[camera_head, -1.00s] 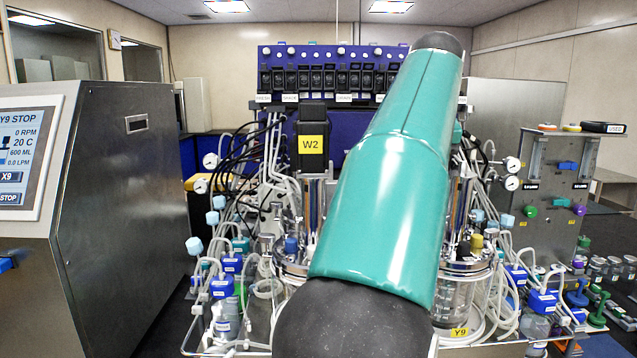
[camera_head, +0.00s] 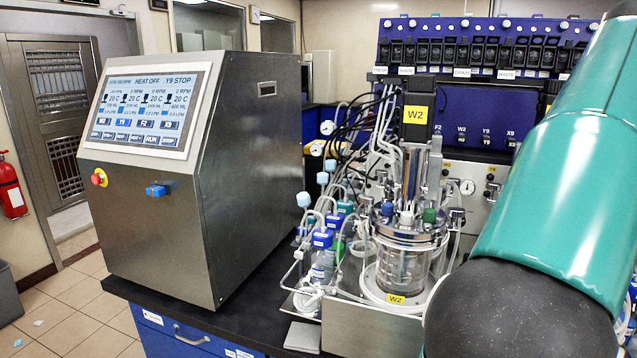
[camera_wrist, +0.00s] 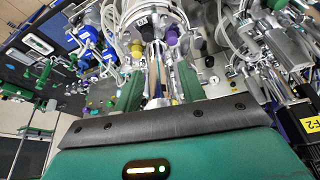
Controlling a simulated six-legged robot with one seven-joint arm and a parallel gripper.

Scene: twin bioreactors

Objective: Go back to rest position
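My arm fills the right side of the head view as a teal link with a dark joint; my gripper is outside that view. In the wrist view my gripper (camera_wrist: 160,82) shows two green fingers standing apart beyond a dark bar. I see nothing held between them. Metal rods and tubes of a bioreactor show behind the gap; whether the fingers touch anything I cannot tell. The W2 bioreactor (camera_head: 403,262), a glass vessel with a metal lid and a yellow W2 tag, stands upright left of my arm in the head view.
A steel control console (camera_head: 215,190) with a lit screen (camera_head: 148,108) stands on the black bench at left. Blue-capped bottles (camera_head: 322,240) and tubing crowd beside the W2 vessel. A fire extinguisher (camera_head: 11,188) hangs at far left.

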